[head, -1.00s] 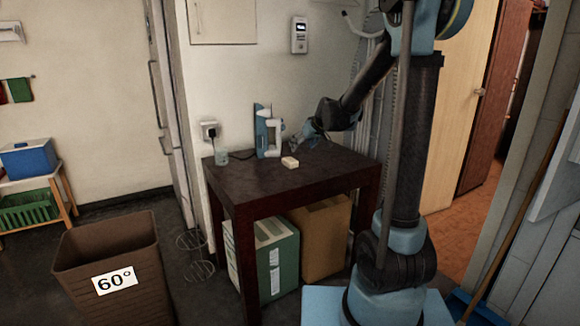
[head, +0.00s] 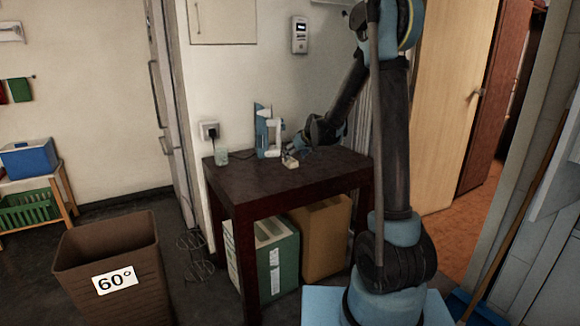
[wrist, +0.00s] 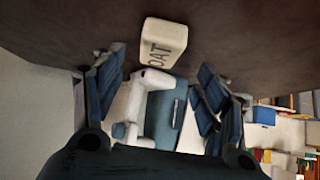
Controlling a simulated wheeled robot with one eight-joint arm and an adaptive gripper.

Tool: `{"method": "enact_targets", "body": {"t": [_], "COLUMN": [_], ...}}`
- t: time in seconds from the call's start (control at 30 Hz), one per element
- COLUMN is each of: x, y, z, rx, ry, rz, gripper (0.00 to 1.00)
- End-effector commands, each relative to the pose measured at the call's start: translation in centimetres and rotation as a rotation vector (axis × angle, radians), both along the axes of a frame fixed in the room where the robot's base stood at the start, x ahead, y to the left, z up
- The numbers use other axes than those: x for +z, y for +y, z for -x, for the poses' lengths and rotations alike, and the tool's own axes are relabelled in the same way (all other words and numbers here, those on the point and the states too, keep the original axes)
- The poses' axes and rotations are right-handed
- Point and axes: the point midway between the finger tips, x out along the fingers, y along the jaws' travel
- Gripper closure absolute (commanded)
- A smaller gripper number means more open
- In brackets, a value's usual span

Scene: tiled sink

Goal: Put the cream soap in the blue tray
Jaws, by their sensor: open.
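The cream soap (head: 289,162) is a small pale block on the dark table, partly hidden by my gripper in the head view. In the wrist view the soap (wrist: 163,43) shows dark lettering and lies just ahead of the fingertips, roughly centred between them. My gripper (wrist: 160,72) is open and empty, with a blue finger on each side. In the head view my gripper (head: 293,152) is low over the table beside the soap; I cannot tell whether it touches. I cannot make out a clear blue tray; a blue item (head: 470,306) lies on the floor at lower right.
A blue and white device (head: 268,135) stands on the table (head: 262,185) behind the soap. A clear cup (head: 221,157) is at the table's left edge. A brown bin (head: 110,255) stands on the floor left; a blue box (head: 28,159) sits on a stand. The front tabletop is clear.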

Motion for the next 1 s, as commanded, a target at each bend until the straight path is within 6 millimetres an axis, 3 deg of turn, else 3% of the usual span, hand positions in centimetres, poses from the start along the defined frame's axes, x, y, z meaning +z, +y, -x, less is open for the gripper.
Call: {"method": "enact_targets", "body": {"t": [0.43, 0.83, 1.0], "x": [-3.4, -4.0, -4.0], "y": [1.3, 1.6, 1.6], "z": [-2.4, -2.8, -2.8], "rx": [-0.001, -0.001, -0.001], "ry": [0.000, 0.000, 0.000], "rz": [-0.001, -0.001, -0.001], "gripper": [0.33, 0.33, 0.70]}}
